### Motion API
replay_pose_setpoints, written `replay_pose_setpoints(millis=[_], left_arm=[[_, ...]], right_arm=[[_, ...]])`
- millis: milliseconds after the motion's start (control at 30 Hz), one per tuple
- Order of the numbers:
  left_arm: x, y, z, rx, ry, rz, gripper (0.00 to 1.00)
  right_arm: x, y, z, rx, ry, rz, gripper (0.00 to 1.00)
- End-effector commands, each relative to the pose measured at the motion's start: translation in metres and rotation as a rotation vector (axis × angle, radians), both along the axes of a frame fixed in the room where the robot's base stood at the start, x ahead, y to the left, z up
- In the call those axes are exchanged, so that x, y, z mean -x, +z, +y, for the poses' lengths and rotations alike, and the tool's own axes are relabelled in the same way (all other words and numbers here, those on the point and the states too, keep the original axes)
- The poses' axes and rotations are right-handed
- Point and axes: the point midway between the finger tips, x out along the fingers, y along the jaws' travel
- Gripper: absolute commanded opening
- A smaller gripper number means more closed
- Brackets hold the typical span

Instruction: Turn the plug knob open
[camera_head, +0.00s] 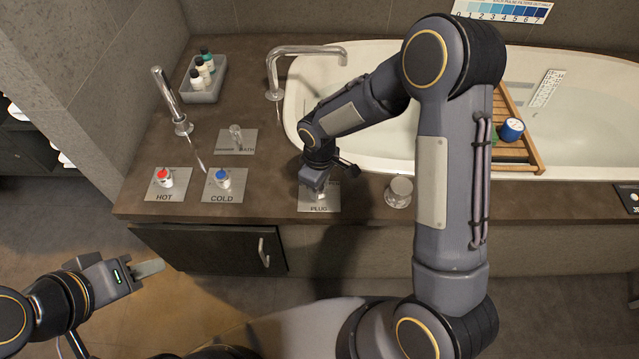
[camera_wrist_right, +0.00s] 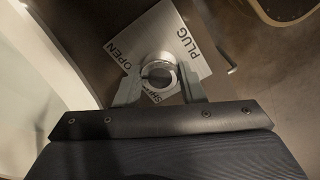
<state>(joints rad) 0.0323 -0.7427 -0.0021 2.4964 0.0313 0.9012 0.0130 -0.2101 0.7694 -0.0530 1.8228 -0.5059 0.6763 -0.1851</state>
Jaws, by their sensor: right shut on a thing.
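The plug knob (camera_wrist_right: 158,72) is a round metal knob on a square metal plate (camera_wrist_right: 190,30) with the words PLUG and OPEN, seen in the right wrist view. A third word on the plate is partly hidden by the knob and fingers. In the head view the PLUG plate (camera_head: 326,205) lies on the brown counter in front of the tub. My right gripper (camera_wrist_right: 159,85) is shut on the knob, one finger on each side of it. My left gripper (camera_head: 150,268) is empty, low in front of the counter; its finger gap is not clear.
The HOT knob (camera_head: 164,178) and COLD knob (camera_head: 222,179) stand to the left on the counter. A round metal piece (camera_head: 399,192) stands to the right of the PLUG plate. A bottle tray (camera_head: 204,92), a faucet (camera_head: 273,75) and the bathtub (camera_head: 380,50) are behind.

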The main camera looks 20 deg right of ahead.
Motion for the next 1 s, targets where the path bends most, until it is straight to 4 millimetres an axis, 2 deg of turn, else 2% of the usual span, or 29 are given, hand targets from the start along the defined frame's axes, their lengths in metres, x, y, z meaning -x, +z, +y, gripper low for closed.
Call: replay_pose_setpoints(millis=[100,133,267,533,633,1000], left_arm=[[0.0,0.0,0.0,0.0,0.0,0.0,0.36],[0.0,0.0,0.0,0.0,0.0,0.0,0.36],[0.0,0.0,0.0,0.0,0.0,0.0,0.36],[0.0,0.0,0.0,0.0,0.0,0.0,0.36],[0.0,0.002,0.0,0.0,0.0,0.0,0.36],[0.0,0.014,0.0,0.0,0.0,0.0,0.36]], right_arm=[[-0.001,0.001,0.0,-0.001,-0.003,-0.002,0.13],[-0.001,0.001,0.0,-0.001,-0.003,-0.002,0.4],[-0.001,0.001,0.0,-0.001,-0.002,-0.001,0.57],[0.0,0.001,0.0,-0.001,0.0,-0.001,0.57],[-0.001,0.007,0.0,-0.001,0.0,-0.003,0.57],[-0.001,0.066,0.0,-0.001,-0.001,-0.004,0.57]])
